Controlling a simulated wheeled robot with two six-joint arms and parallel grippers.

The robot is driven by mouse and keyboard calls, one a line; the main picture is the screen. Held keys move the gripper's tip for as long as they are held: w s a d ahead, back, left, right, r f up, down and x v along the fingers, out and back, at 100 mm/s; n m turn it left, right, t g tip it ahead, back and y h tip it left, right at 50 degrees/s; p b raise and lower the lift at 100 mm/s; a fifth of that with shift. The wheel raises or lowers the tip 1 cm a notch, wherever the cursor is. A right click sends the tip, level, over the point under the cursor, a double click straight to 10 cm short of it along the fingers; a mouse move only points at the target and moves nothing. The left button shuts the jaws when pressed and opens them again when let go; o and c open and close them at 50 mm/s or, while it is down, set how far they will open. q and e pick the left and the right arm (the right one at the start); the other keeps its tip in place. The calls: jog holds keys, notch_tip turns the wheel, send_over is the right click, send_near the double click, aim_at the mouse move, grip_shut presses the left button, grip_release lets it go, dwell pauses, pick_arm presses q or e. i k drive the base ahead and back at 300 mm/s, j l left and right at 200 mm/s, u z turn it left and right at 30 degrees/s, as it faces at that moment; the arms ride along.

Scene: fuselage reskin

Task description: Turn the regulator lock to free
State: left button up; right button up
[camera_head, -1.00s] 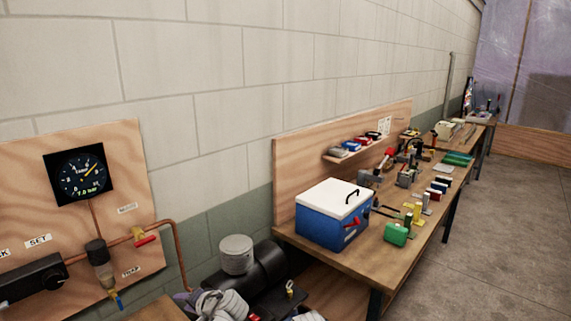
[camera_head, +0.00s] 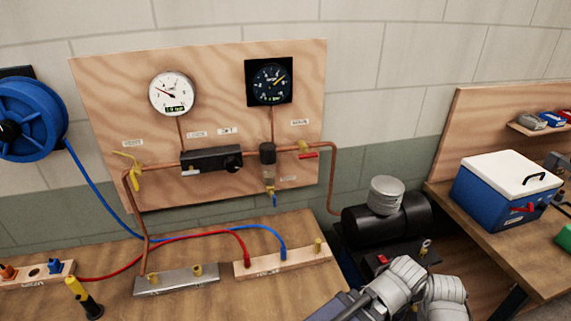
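The regulator is a long black block (camera_head: 205,159) in the copper pipe run, in the middle of the plywood panel. A round black knob (camera_head: 234,161) sits at its right end. Two small white labels are above it; the right one (camera_head: 228,131) seems to read SET and the left one (camera_head: 196,134) is too blurred to read. The lock's setting cannot be made out at this size.
Gauges, white (camera_head: 171,94) and black (camera_head: 270,82), hang above. A yellow lever (camera_head: 131,166), a filter bowl (camera_head: 268,163) and a red lever (camera_head: 307,154) flank the regulator. Red hose (camera_head: 205,233) and blue hoses cross the bench (camera_head: 232,294). A compressor tank (camera_head: 405,220) stands right.

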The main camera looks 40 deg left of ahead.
aim_at(192, 172)
jog(key=u, duration=1.85)
